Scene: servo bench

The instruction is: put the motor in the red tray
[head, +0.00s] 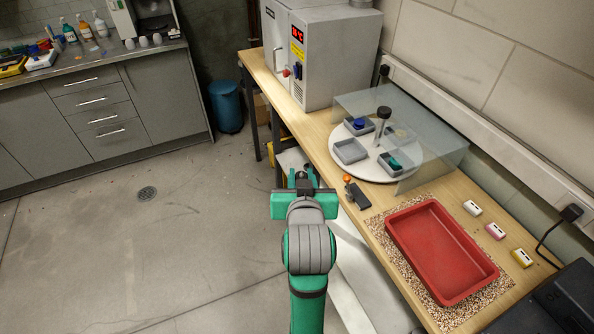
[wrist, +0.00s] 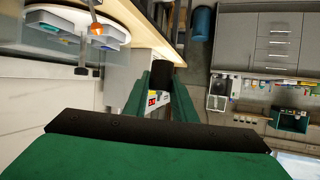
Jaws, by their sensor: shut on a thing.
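My gripper (head: 302,182) is in the air beside the bench's front edge, left of the tray. It is shut on the motor, a small dark piece; in the wrist view the motor (wrist: 161,75) shows between the two green fingers. Its details are too dark to make out. The red tray (head: 396,252) lies to the right and nearer, on a speckled mat (head: 378,230) on the bench. The tray looks empty and is well apart from my gripper.
A black block with an orange knob (head: 347,178) sits at the bench edge near my gripper. Small labelled blocks (head: 495,231) lie right of the tray. A grey oven (head: 335,60) stands at the back.

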